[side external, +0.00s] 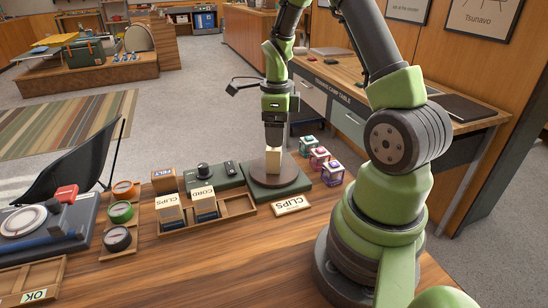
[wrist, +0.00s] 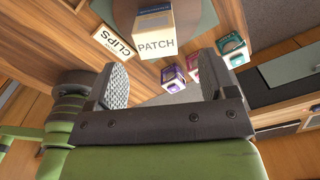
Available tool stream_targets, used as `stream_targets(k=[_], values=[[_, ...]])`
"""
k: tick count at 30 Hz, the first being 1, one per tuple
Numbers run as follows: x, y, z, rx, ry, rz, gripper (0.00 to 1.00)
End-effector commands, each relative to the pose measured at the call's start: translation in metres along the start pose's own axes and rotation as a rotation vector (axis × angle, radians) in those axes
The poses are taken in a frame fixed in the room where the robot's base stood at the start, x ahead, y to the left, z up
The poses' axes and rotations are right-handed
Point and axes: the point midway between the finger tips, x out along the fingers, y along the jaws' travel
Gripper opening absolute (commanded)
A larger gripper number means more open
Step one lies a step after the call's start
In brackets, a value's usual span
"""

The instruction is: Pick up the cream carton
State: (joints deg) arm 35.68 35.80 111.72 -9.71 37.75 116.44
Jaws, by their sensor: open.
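A cream carton (side external: 274,160) stands upright on a round brown stand (side external: 290,186) in the side view. In the wrist view the carton (wrist: 155,47) shows the word PATCH on its cream face and a dark blue band. My gripper (side external: 273,146) points down directly over the carton. In the wrist view my gripper (wrist: 160,72) is open, with the carton just ahead of the gap between the fingers. Nothing is held. From these views I cannot tell whether a finger touches the carton.
A wooden tray (side external: 236,208) at left holds cartons marked CLIPS (side external: 169,207) and CORD (side external: 204,202). A CLIPS sign (side external: 291,205) lies in front of the stand. Several small coloured boxes (side external: 319,157) stand close at right. The front tabletop (side external: 230,265) is clear.

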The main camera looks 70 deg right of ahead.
Motion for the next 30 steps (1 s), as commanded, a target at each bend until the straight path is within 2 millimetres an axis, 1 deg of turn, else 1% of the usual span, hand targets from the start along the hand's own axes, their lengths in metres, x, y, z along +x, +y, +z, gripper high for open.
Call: stream_targets(k=[5,9,13,16,22,23,24,26,27,30], values=[[0.015,0.002,0.001,-0.002,0.002,0.003,0.78],[0.037,0.004,0.005,-0.003,0.003,0.004,0.78],[0.053,0.004,0.005,-0.001,0.001,0.003,0.78],[0.059,0.004,0.006,-0.001,-0.001,0.001,0.78],[0.059,0.004,0.006,-0.002,-0.002,0.0,0.78],[0.059,0.004,0.006,-0.002,-0.002,0.0,0.75],[0.059,0.004,0.006,-0.002,-0.002,0.0,0.66],[0.059,0.004,0.006,-0.002,-0.002,0.0,0.52],[0.059,0.004,0.006,-0.002,-0.002,0.0,0.43],[0.059,0.004,0.006,-0.002,-0.002,0.0,0.23]])
